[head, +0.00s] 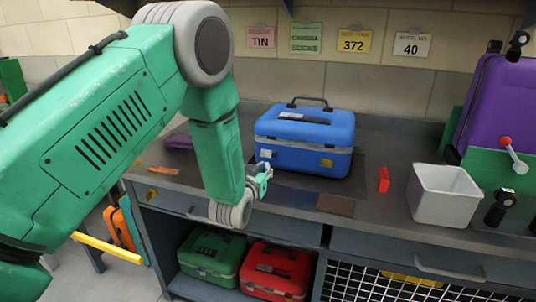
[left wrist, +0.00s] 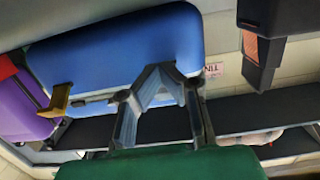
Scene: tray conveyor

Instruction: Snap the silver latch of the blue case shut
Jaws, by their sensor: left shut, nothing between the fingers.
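The blue case (head: 300,128) stands closed-looking on the grey bench, its black handle on top. A small silver latch (head: 266,153) shows at the left of its front face; whether it is up or down is too small to tell. A gold latch (head: 327,162) is at the right of the front. My left gripper (head: 265,172) is shut and empty, just in front of the silver latch's side of the case. In the left wrist view, the blue case (left wrist: 120,45) appears upside down behind the gripper (left wrist: 160,78), which hides the silver latch; contact cannot be told. My right gripper is not in view.
A red object (head: 383,180) and a grey bin (head: 444,197) stand right of the case. A brown pad (head: 335,205) lies in front. A purple case (head: 495,105) is at the far right. Green (head: 212,255) and red cases (head: 275,270) sit on the shelf below.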

